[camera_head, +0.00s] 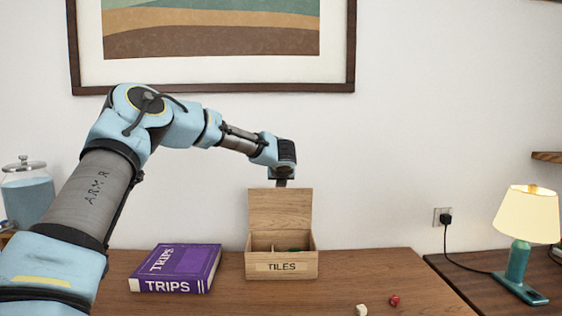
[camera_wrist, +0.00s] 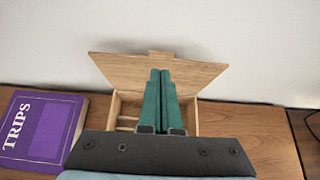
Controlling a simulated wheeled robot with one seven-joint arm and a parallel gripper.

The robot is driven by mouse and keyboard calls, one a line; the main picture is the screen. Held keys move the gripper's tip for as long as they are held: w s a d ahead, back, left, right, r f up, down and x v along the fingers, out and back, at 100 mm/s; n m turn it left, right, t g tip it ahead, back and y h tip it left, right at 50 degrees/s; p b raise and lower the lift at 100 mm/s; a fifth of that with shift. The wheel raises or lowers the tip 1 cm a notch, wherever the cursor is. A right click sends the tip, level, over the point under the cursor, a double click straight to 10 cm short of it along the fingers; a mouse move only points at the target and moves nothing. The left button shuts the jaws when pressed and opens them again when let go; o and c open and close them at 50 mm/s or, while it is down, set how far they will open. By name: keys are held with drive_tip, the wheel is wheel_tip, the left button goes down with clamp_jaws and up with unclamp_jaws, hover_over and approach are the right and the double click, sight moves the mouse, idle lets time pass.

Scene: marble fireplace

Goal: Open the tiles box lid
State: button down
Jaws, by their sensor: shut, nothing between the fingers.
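The wooden tiles box (camera_head: 298,265) stands on the table, with a "TILES" label on its front. Its lid (camera_head: 280,209) stands raised, near upright, at the back of the box. Inside, a divider and something dark green show in the head view. In the wrist view the raised lid (camera_wrist: 112,68) spreads behind my gripper, and the box (camera_wrist: 127,103) is partly hidden beneath it. My gripper (camera_wrist: 160,75) is shut and empty, its two green fingers side by side. In the head view it (camera_head: 282,183) is just above the lid's top edge; whether it touches the lid I cannot tell.
A purple "TRIPS" book (camera_head: 175,268) lies left of the box. A white die (camera_head: 361,310) and a red die (camera_head: 394,301) lie front right. A lamp (camera_head: 527,230) stands on another surface at right. The wall (camera_head: 390,150) is behind. Table right of the box is clear.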

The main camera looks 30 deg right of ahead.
wheel_tip(320, 180, up, 9)
drive_tip(key=a+m+t+h+b, duration=0.1)
drive_tip(key=a+m+t+h, duration=0.15)
drive_tip(key=m, duration=0.65)
drive_tip(key=s+a+f+m+g+y, duration=0.25)
drive_tip(key=s+a+f+m, duration=0.35)
drive_tip(key=a, duration=0.5)
drive_tip(key=s+a+f+m+g+y, duration=0.1)
drive_tip(key=s+a+f+m+g, duration=0.2)
drive_tip(key=s+a+f+m, duration=0.55)
drive_tip(key=s+a+f+m+g+y, duration=0.1)
drive_tip(key=s+a+f+m+g, duration=0.3)
drive_tip(key=a, duration=0.9)
drive_tip(key=s+a+f+m+g+y, duration=0.1)
drive_tip(key=s+a+m, duration=0.3)
drive_tip(key=s+a, duration=0.7)
drive_tip(key=a+f+y, duration=0.1)
drive_tip(key=a, duration=0.1)
drive_tip(key=shift+s+a+f+m+g+y, duration=0.2)
drive_tip(key=shift+a+f+m+g+y, duration=0.1)
drive_tip(key=shift+m, duration=0.05)
